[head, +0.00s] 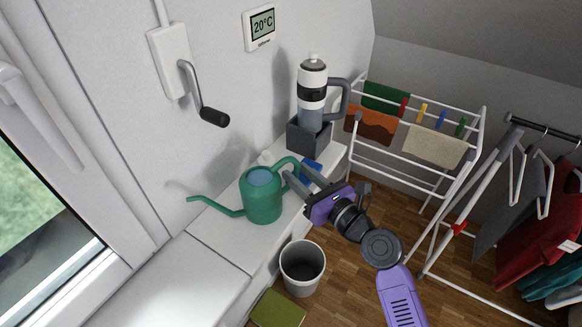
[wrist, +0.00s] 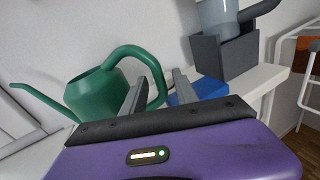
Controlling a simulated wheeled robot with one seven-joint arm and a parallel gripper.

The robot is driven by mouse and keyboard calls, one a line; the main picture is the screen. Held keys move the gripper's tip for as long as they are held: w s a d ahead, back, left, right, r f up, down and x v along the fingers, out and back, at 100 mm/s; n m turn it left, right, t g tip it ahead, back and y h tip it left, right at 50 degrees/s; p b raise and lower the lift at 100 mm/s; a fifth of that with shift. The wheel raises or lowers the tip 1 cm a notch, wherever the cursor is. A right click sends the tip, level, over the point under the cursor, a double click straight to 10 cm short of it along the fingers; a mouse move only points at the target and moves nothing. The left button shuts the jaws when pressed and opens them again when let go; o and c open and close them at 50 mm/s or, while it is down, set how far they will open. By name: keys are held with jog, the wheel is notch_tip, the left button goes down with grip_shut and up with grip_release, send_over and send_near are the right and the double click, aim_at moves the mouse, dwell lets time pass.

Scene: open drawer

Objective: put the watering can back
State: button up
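The green watering can (head: 264,197) stands upright on the white ledge (head: 213,240), its spout pointing left and its looped handle towards my gripper. It also shows at the left in the wrist view (wrist: 98,93). My gripper (head: 298,176) is at the handle side of the can, with its two fingers apart. In the wrist view the handle's outer part shows between the fingertips (wrist: 158,82), with a gap visible to the right finger. I cannot tell whether the left finger touches the handle. The can's base is hidden in the wrist view.
A blue block (head: 311,166) lies just beyond my fingers. A dark grey box (head: 309,136) holding a grey flask (head: 311,95) stands further back. A white bin (head: 302,268) is on the floor below. A drying rack (head: 430,165) stands right. The ledge's near left part is clear.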

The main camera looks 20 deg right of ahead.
jog(key=v, duration=0.8)
jog(key=shift+b, duration=0.3)
jog(key=shift+r, duration=0.1)
jog(key=s+d+f+n+g+h, duration=0.15)
jog(key=s+f+n, duration=0.25)
jog(key=s+n, duration=0.4)
jog(key=s+d+f+n+g+h, duration=0.1)
jog(key=s+f+n+h, duration=0.25)
jog(key=s+n, duration=0.4)
jog(key=s+a+r+n, duration=0.2)
jog(key=s+r+n, duration=0.1)
jog(key=s+n, duration=0.6)
jog(key=s+a+r+n, duration=0.3)
jog(key=s+n, duration=0.6)
jog(key=shift+s, duration=0.25)
jog(key=shift+a+n, duration=0.1)
jog(key=shift+n, duration=0.15)
